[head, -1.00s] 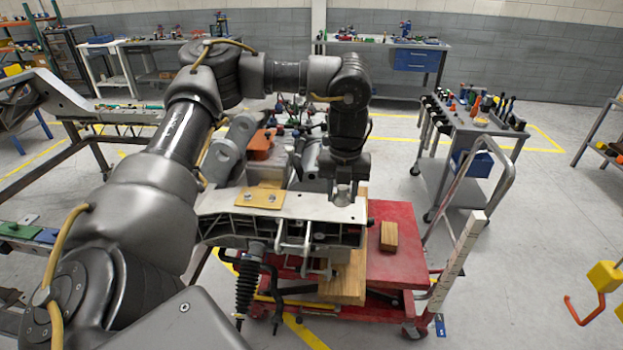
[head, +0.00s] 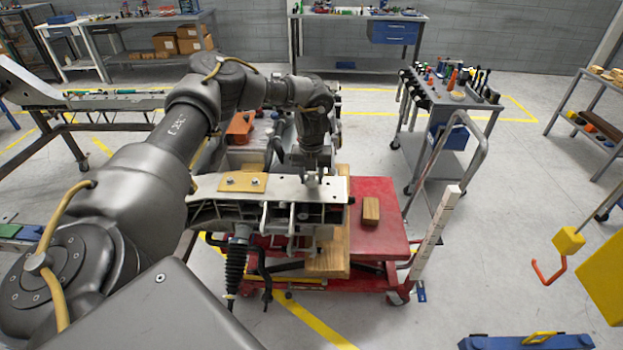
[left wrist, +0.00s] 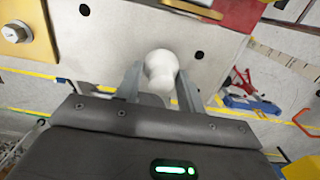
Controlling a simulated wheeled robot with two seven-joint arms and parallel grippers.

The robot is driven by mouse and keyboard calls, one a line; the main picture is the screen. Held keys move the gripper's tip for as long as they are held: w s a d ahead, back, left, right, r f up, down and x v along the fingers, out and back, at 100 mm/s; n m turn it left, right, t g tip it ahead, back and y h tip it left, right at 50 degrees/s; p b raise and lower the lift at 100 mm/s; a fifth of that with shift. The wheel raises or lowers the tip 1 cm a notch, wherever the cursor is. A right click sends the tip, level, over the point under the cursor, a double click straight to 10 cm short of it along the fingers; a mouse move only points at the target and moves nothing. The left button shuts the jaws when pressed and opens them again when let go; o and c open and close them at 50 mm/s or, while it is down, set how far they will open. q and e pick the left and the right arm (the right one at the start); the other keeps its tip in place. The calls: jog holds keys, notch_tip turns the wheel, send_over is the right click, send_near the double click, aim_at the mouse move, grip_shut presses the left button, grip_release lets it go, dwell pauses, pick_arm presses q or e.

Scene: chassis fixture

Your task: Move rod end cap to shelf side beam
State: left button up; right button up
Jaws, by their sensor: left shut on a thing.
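My left gripper (head: 312,178) is at the right end of the pale metal chassis piece (head: 290,188). In the left wrist view my left gripper (left wrist: 160,85) is shut with a small white rounded part between its fingers, which I take to be the rod end cap (left wrist: 160,65). The cap shows against the flat metal plate with dark holes (left wrist: 110,45); I cannot tell whether it touches it. In the head view the cap is too small to make out. I cannot tell which thing is the shelf side beam. My right gripper is not in view.
The chassis piece rests above a red cart (head: 385,215) with a wooden block (head: 371,210) on it. A tool trolley (head: 450,100) stands behind at right. A shelf rack (head: 590,110) is at far right. Grey floor lies open between them.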

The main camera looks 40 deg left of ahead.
pick_arm(q)
jog(key=shift+f, duration=0.75)
jog(key=shift+f, duration=0.1)
jog(key=o, duration=1.2)
jog(key=shift+c, duration=0.2)
